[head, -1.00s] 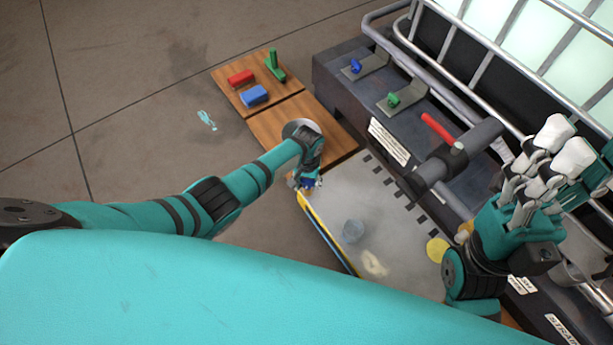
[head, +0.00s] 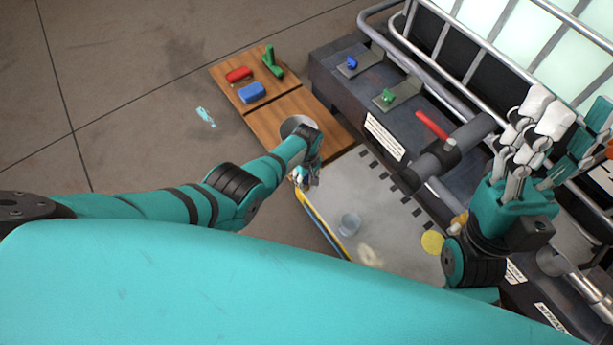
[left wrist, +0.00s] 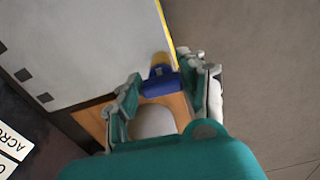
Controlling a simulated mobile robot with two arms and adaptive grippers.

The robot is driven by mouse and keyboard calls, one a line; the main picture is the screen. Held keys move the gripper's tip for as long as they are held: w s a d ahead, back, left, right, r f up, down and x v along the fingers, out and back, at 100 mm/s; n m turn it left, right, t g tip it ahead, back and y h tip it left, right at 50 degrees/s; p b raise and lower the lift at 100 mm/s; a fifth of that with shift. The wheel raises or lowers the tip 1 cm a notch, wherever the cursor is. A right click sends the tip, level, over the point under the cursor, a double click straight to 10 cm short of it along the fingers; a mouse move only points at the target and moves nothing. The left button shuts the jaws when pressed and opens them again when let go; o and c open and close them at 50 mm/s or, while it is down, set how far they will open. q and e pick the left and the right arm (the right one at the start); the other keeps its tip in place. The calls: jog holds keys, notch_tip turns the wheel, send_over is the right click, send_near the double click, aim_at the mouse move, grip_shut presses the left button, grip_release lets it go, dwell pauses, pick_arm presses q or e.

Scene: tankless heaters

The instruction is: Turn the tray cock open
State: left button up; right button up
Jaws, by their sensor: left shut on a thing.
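The tray cock shows in the left wrist view as a blue handle (left wrist: 159,80) with a small yellowish part behind it, at the end of the tray's yellow edge. My left gripper (left wrist: 165,90) has its fingers on both sides of the blue handle and is shut on it. In the head view my left gripper (head: 304,180) is at the far left corner of the grey tray (head: 385,215) and hides most of the cock. My right gripper (head: 565,140) is raised at the right, fingers spread, holding nothing visible.
Wooden boards with a red block (head: 238,74), a blue block (head: 251,92) and a green piece (head: 271,62) lie beyond my left gripper. A pipe with a red lever (head: 432,125) and smaller blue (head: 352,62) and green (head: 388,96) valves sit on the dark bench.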

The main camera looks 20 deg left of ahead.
aim_at(307, 177)
pick_arm(q)
jog(key=shift+w+n, duration=0.1)
jog(key=shift+n, duration=0.3)
jog(key=o, duration=1.2)
jog(key=shift+c, duration=0.2)
jog(key=shift+r, duration=0.15)
notch_tip(307, 177, up, 12)
